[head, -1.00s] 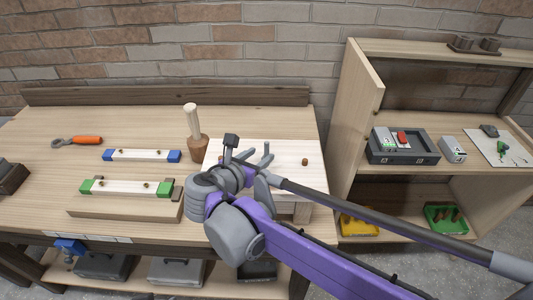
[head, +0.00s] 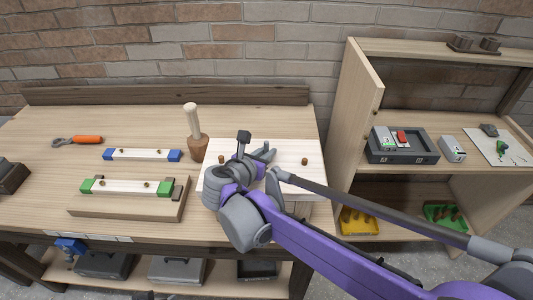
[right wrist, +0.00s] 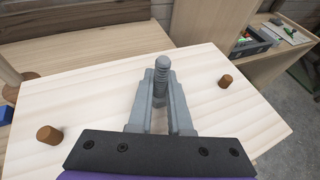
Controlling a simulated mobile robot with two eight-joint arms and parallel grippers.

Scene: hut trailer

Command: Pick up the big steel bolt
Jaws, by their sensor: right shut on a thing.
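The big steel bolt (right wrist: 162,72) is grey and threaded and stands upright between the fingers of my right gripper in the right wrist view. My right gripper (right wrist: 160,105) is shut on it, over the pale wooden block (right wrist: 90,85). I cannot tell whether the bolt's lower end still touches the block. In the head view my right gripper (head: 264,153) is over the same block (head: 295,147), and its arm comes in from the right. My left gripper is not in view.
Brown pegs (right wrist: 226,81) stand on the block, one either side of the gripper. A wooden mallet (head: 196,140) stands left of the block. Bars with blue (head: 142,155) and green ends lie further left. A shelf unit (head: 358,90) stands to the right.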

